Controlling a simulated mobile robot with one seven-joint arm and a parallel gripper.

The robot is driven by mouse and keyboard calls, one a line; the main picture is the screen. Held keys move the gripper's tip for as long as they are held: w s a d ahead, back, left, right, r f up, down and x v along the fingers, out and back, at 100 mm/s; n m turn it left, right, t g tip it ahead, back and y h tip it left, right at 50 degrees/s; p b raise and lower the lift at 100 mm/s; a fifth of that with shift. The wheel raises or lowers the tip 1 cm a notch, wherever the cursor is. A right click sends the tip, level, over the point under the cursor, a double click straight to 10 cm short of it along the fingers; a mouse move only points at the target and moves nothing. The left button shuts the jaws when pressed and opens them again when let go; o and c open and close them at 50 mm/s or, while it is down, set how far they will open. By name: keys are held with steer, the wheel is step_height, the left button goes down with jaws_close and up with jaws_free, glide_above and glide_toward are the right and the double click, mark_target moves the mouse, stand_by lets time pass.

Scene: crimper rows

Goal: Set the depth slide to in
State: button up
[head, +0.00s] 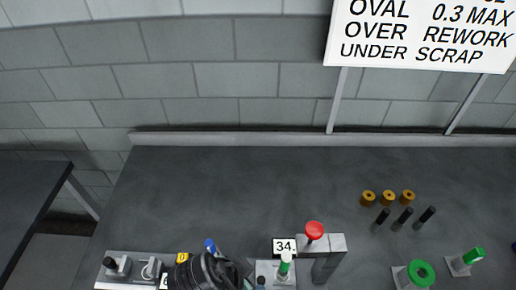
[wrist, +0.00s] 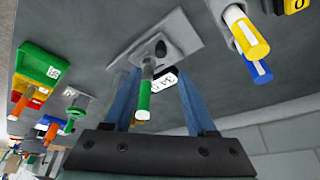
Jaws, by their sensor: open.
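A green-tipped handle with a white band (wrist: 145,100) stands out from a grey plate (wrist: 125,68) in the wrist view. It lies between the two blue fingers of my open gripper (wrist: 158,80), with no clear contact. The handle also shows in the head view (head: 285,266), beside a small display reading 34 (head: 284,246). No label names the depth slide, so I cannot tell whether this handle is it, or which end is in. My dark wrist hides part of the bench front in the head view.
Yellow (wrist: 247,38) and blue-tipped handles sit close by in the wrist view. The bench's back left is clear.

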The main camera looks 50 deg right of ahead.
mark_target(261, 280)
steer(key=x, duration=0.9)
steer(key=shift+w+f+p, duration=0.1)
steer(key=shift+f+p, duration=0.15)
steer(key=shift+p, duration=0.15)
steer(key=shift+c, duration=0.2)
jaws_close()
stand_by(0.7)
